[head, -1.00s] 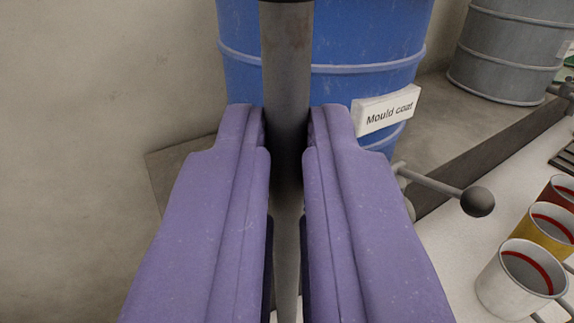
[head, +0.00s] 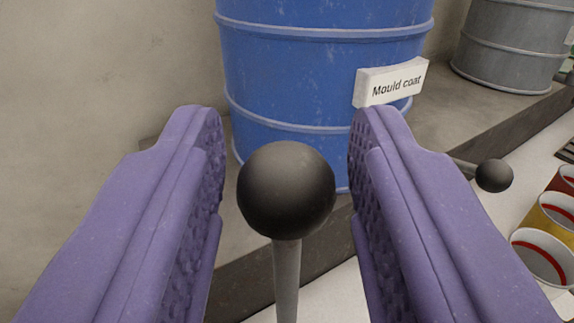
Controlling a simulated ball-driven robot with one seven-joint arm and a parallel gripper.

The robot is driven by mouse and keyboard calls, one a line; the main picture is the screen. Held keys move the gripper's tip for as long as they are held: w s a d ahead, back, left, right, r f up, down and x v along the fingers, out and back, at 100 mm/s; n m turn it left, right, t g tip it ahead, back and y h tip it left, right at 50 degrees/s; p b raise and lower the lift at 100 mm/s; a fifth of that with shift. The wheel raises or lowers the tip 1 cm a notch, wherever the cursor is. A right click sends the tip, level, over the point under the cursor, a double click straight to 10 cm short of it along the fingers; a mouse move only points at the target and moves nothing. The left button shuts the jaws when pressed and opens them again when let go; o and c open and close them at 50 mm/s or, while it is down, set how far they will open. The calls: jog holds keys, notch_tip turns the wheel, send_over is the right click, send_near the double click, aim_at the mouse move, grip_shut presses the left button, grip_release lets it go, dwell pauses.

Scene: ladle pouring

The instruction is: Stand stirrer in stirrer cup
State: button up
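The stirrer shows as a black ball knob (head: 286,190) on top of a thin grey rod (head: 287,282). It stands roughly upright between the fingers of my gripper (head: 286,165). My gripper's purple fingers are wide open, with a clear gap on both sides of the knob, so they do not touch it. The rod's lower end runs out of the bottom of the picture. The stirrer cup is not visible, so I cannot tell what the stirrer stands in.
A blue drum (head: 320,80) with a "Mould coat" sign (head: 391,82) stands behind. A grey drum (head: 508,45) is at the upper right. A ball-ended lever (head: 494,175) sticks out behind my right finger.

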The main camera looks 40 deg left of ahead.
jog(key=p+v, duration=0.1)
jog(key=v, duration=0.6)
jog(key=shift+s+d+p, duration=0.2)
jog(key=shift+s+p, duration=0.1)
jog(key=shift+s, duration=0.05)
jog(key=shift+w, duration=0.1)
dwell(0.4)
jog(key=w+d+r+m+t+h, duration=0.1)
jog(key=w+d+r+h, duration=0.1)
jog(key=w+d+r, duration=0.35)
jog(key=w+d+r+m+h, duration=0.1)
jog(key=w+d+r+h, duration=0.15)
jog(key=r, duration=0.55)
jog(key=w+d+r+m+t+h, duration=0.1)
jog(key=w+d+r, duration=0.25)
jog(key=r, duration=0.35)
jog(key=s+d+r+m+h, duration=0.1)
jog(key=s+d+r, duration=0.3)
jog(key=r, duration=0.4)
jog(key=s+d+r+m+h, duration=0.2)
jog(key=s+d+r, duration=0.2)
jog(key=d+r, duration=0.2)
jog(key=s+d+r+m+g+h, duration=0.1)
jog(key=s+d+r, duration=0.3)
jog(key=r, duration=0.6)
jog(key=shift+s+d+r+h, duration=0.2)
jog(key=shift+d+h, duration=0.2)
jog(key=shift+h, duration=0.25)
